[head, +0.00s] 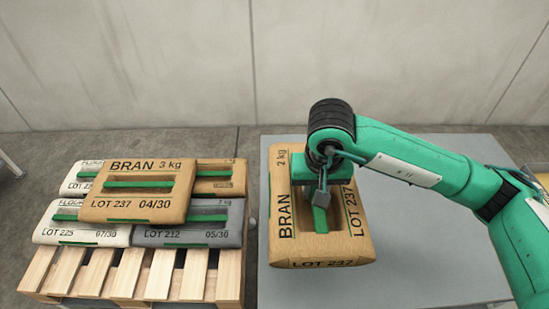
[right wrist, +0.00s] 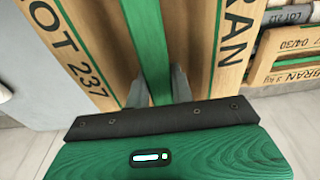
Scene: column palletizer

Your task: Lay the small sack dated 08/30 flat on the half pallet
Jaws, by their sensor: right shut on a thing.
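A brown BRAN sack (head: 340,243) marked LOT 237 is over the grey table, turned so its lettering runs up the picture; its date is hidden. My right gripper (head: 321,200) is above it, shut on its green strap. In the right wrist view the fingers (right wrist: 157,88) grip this strap between the sack's brown panels (right wrist: 90,45). I cannot tell how far the sack is above the table. The wooden half pallet (head: 158,280) stands at the left and bears several sacks. My left gripper is not in view.
On the pallet, a brown BRAN sack (head: 138,209) dated 04/30 lies on top of a white sack (head: 82,237) dated 07/30 and a grey sack (head: 187,238) dated 05/30. More sacks lie behind. The grey table (head: 420,270) has bare room beside the held sack.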

